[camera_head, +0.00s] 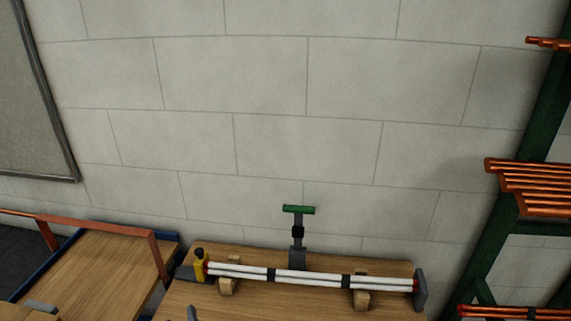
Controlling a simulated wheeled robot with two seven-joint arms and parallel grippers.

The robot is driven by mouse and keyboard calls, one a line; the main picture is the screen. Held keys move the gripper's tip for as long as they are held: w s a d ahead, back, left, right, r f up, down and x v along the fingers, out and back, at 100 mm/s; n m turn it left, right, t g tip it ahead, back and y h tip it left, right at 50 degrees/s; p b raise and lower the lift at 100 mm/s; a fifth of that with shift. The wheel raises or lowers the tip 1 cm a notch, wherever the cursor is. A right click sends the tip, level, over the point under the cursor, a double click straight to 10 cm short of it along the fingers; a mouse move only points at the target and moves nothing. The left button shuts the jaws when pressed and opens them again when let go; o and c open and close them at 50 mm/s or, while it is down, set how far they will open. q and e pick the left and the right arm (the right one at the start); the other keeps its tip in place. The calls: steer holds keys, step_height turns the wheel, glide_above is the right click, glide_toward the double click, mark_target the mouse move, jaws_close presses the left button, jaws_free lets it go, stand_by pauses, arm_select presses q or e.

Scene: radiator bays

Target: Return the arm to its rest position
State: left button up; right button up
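Neither of my grippers can be made out in the head view, so what they hold cannot be seen. A wooden workbench (395,268) stands against the wall at the bottom centre. On it, a bundle of white tubes (310,278) with dark bands lies across two wooden blocks (361,299). A grey end piece (420,290) stands at the bundle's right end. A yellow part with a black knob (199,266) is at its left end. Behind the tubes rises a grey post with a green crossbar (299,210).
A green rack (484,255) with copper-coloured tubes (530,185) stands at the right. A wooden cart (100,265) with an orange rail (95,228) is at the lower left. A framed board (35,95) hangs at the upper left. The block wall (270,120) is bare above the bench.

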arm_select(q)
steer(key=s+a+f+n+g, duration=0.35)
steer(key=s+f+n, duration=0.2)
steer(key=n, duration=0.35)
steer(key=s+d+f+n+g+h, duration=0.3)
steer(key=s+n+g, duration=0.1)
steer(key=s+n, duration=0.5)
steer(key=s+d+f+n+g+h, duration=0.2)
steer(key=s+f+n+g+h, duration=0.15)
steer(key=s+n, duration=0.55)
step_height(320, 180, down, 32)
steer(key=s+m+g+b, duration=0.2)
steer(key=s+b, duration=0.1)
steer(key=b, duration=0.3)
steer(key=s+a+f+b, duration=0.1)
steer(key=s+f+b, duration=0.1)
steer(key=s+f, duration=0.7)
steer(key=s+a+f+g+y+b, duration=0.1)
steer(key=s+f+b, duration=0.2)
steer(key=s+f, duration=0.6)
step_height(320, 180, down, 7)
steer(key=shift+s+a+r, duration=0.2)
steer(key=shift+s+a, duration=0.05)
arm_select(e)
step_height(320, 180, down, 11)
steer(key=shift+s+f, duration=0.2)
steer(key=shift+s, duration=0.05)
